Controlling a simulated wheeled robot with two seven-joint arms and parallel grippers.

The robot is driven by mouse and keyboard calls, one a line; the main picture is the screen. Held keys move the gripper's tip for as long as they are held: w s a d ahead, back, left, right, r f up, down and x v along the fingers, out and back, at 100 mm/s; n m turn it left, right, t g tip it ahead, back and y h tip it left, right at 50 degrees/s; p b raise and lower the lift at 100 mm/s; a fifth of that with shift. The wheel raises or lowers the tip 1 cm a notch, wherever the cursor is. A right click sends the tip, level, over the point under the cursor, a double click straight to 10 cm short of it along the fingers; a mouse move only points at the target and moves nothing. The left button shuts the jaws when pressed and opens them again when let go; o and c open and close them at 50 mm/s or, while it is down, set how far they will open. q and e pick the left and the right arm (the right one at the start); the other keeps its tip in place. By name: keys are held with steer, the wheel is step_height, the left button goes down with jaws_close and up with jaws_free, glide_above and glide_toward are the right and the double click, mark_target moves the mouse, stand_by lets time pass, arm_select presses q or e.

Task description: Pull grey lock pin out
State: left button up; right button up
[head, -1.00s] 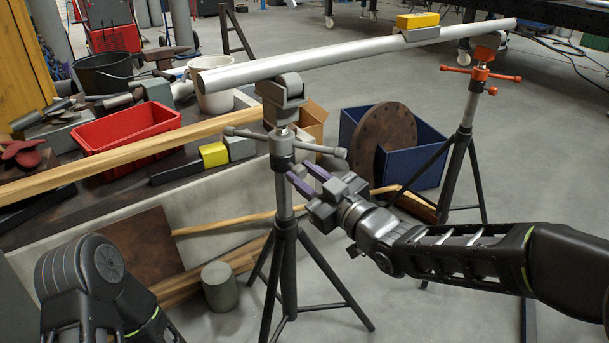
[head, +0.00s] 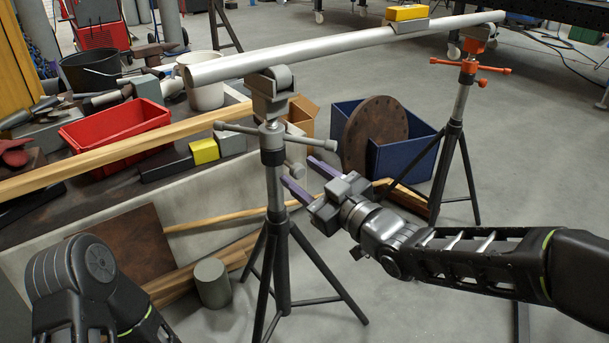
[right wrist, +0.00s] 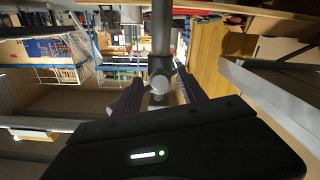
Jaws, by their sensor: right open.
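The near grey pipe stand (head: 276,185) stands upright with a T-handle (head: 235,128) across its collar. The grey lock pin (head: 298,169) sticks out of the stand's post toward my right gripper, its round knob showing. My right gripper (head: 299,171) is open, with its two purple fingers either side of the knob in the head view. The right wrist view shows the pin's round knob (right wrist: 159,84) between the open fingers, in front of the dark post (right wrist: 161,35). I cannot tell whether a finger touches it. My left gripper is out of view; only my left arm shows at lower left.
A silver pipe (head: 330,50) lies across the near stand and a far stand with orange handles (head: 470,66). A yellow-topped block (head: 408,13) sits on the pipe. A blue bin (head: 410,160) holds a rusty disc. Open floor lies right of the near stand.

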steer(key=p+v, duration=0.1)
steer(key=v, duration=0.6)
steer(key=shift+s+d+p, duration=0.25)
steer(key=shift+s+p, duration=0.05)
steer(key=shift+p, duration=0.1)
